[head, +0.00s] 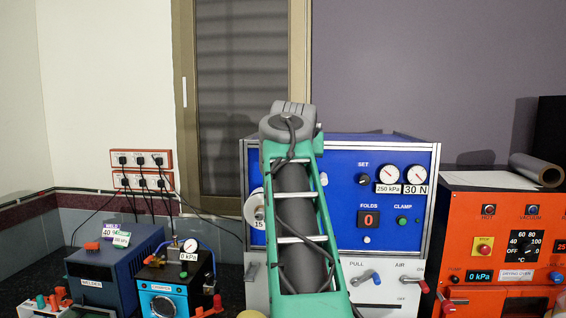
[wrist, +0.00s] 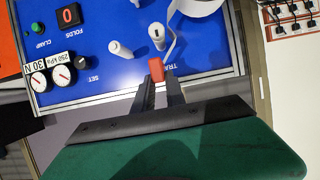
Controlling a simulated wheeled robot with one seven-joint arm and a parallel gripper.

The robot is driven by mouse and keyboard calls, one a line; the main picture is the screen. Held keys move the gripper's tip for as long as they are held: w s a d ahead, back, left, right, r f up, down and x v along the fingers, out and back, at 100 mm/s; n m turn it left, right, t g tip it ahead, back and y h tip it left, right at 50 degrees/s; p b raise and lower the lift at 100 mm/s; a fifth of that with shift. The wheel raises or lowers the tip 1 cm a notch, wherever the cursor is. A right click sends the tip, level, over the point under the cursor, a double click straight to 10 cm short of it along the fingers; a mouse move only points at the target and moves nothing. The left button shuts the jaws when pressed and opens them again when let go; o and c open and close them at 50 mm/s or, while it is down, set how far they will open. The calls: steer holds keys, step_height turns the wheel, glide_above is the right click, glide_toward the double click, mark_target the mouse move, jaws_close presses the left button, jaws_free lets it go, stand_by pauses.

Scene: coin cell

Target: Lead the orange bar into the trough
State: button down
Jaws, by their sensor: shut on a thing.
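The orange bar (wrist: 156,70) is in the wrist view, between the tips of my gripper (wrist: 160,88), which is shut on it in front of the blue panel (wrist: 100,75). A thin white strip (wrist: 171,43) runs from the white roll (wrist: 195,5) down towards the bar. Whether it is fastened to the bar I cannot tell. A white post with a dark slot (wrist: 157,38) is just beyond the bar, and another white post (wrist: 121,48) is beside it. I cannot make out the trough. In the head view my arm hides the gripper and bar.
The blue panel (head: 345,185) carries gauges (head: 389,174), a folds display (head: 368,219) and a white roll (head: 254,208) at its left edge. An orange drying oven (head: 500,215) stands at right. A blue welder (head: 105,275) and a smaller blue device (head: 165,302) stand at left.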

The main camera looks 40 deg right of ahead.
steer(key=s+d, duration=0.7)
steer(key=s, duration=0.1)
steer(key=w+d+f+b, duration=0.1)
steer(key=w+f+b, duration=0.2)
steer(key=f+b, duration=1.7)
step_height(320, 180, down, 6)
steer(key=shift+f+b, duration=0.1)
steer(key=shift+b, duration=0.25)
steer(key=shift+w, duration=0.1)
steer(key=c, duration=1.5)
jaws_free()
steer(key=shift+d, duration=0.15)
steer(key=shift+o, duration=1)
